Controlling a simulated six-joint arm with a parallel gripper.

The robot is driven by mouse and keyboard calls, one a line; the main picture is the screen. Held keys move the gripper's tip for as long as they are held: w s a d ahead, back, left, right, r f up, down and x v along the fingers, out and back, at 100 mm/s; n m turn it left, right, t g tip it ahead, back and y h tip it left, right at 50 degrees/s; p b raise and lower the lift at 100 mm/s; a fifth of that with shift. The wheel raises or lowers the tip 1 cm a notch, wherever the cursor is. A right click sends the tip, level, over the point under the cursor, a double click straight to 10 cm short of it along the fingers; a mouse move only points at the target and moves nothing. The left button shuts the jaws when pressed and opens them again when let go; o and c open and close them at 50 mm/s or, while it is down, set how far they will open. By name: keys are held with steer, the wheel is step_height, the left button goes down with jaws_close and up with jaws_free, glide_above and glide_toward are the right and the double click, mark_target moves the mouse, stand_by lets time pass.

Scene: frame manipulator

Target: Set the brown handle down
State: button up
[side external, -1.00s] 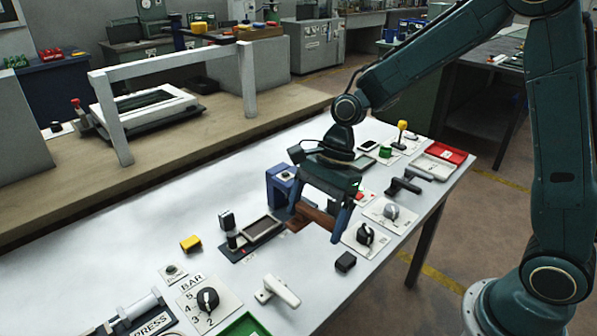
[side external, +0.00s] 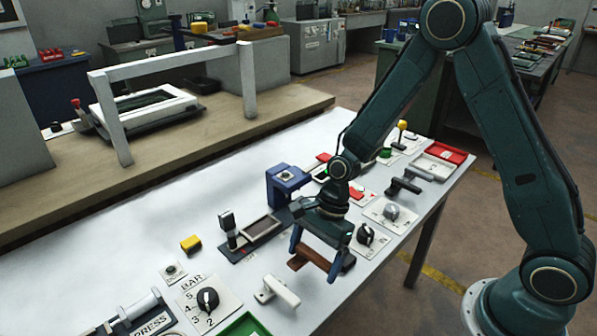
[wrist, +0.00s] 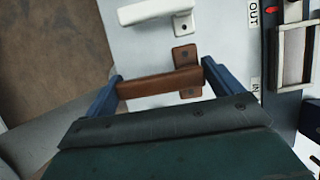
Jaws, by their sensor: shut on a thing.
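The brown handle (side external: 315,256) is a bar with a flat square mounting plate at its end. My gripper (side external: 314,262) is shut on it, with one blue finger at each end of the bar. In the wrist view the brown handle (wrist: 160,86) spans between the two blue fingers of my gripper (wrist: 160,88). In the side view it hangs close over the white table (side external: 140,232). I cannot tell whether it touches the surface.
A white handle (side external: 280,290) lies just to the left, and also shows in the wrist view (wrist: 155,11). A black knob plate (side external: 366,234) and a blue press-like block (side external: 287,187) stand nearby. A small dark block is partly hidden behind my gripper.

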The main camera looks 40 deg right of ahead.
steer(key=shift+f, duration=1.9)
steer(key=shift+f, duration=0.1)
steer(key=o, duration=0.7)
steer(key=shift+o, duration=0.2)
steer(key=v, duration=1.2)
